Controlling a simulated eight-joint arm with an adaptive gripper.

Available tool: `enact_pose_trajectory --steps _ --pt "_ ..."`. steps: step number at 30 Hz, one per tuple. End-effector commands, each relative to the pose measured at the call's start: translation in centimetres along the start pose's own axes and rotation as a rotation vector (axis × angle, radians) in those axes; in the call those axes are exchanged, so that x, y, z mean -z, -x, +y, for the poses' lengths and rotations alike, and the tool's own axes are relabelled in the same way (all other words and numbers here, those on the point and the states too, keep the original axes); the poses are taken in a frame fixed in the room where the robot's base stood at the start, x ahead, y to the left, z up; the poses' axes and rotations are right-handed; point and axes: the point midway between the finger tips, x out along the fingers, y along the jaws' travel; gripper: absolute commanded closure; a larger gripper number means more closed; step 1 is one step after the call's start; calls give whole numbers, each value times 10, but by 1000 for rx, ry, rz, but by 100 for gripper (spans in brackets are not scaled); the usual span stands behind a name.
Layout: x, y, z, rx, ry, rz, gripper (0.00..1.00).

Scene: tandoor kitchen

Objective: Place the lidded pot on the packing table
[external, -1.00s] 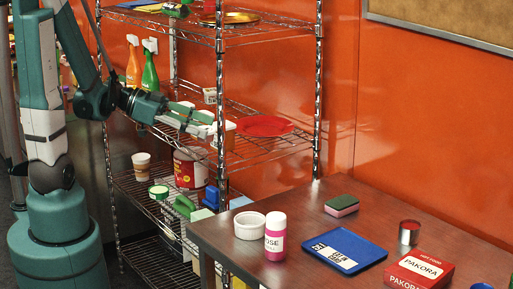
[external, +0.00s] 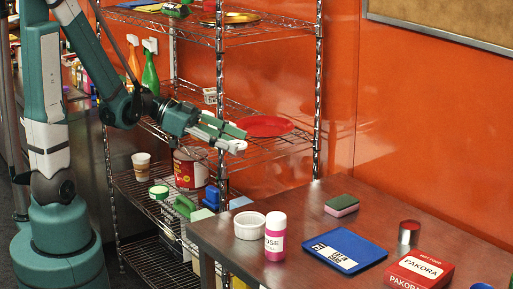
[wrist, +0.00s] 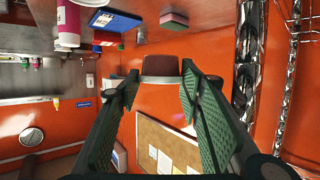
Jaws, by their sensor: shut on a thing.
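In the wrist view, a dark brown-red pot with a pale grey lid (wrist: 160,67) sits between the fingertips of my gripper (wrist: 160,82), which is shut on it. The view is turned over, so the lid side shows lower. In the external view my gripper (external: 238,140) is at the front of the rack's middle shelf, beside the red plate, and the pot is hard to make out there. The packing table (external: 305,208) stands to the right of and below my gripper, apart from it.
The table holds a white bowl (external: 249,225), pink bottle (external: 275,238), blue packet (external: 344,249), sponge (external: 342,205), can (external: 408,233) and red Pakora box (external: 420,268). Bare table lies between bowl and sponge. The rack's post (external: 318,90) stands right of my gripper; a red plate (external: 264,126) is close.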

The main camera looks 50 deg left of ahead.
Motion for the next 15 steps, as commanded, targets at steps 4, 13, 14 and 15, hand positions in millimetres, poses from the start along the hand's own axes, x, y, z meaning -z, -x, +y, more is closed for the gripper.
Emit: enact_pose_trajectory --steps 4,13,14,15 --pt "-1 -19 1 -17 -6 0 75" --pt "1 -56 6 -46 -16 1 75" --pt "1 -59 6 -49 -17 1 75" --pt "1 -64 7 -53 -18 1 75"
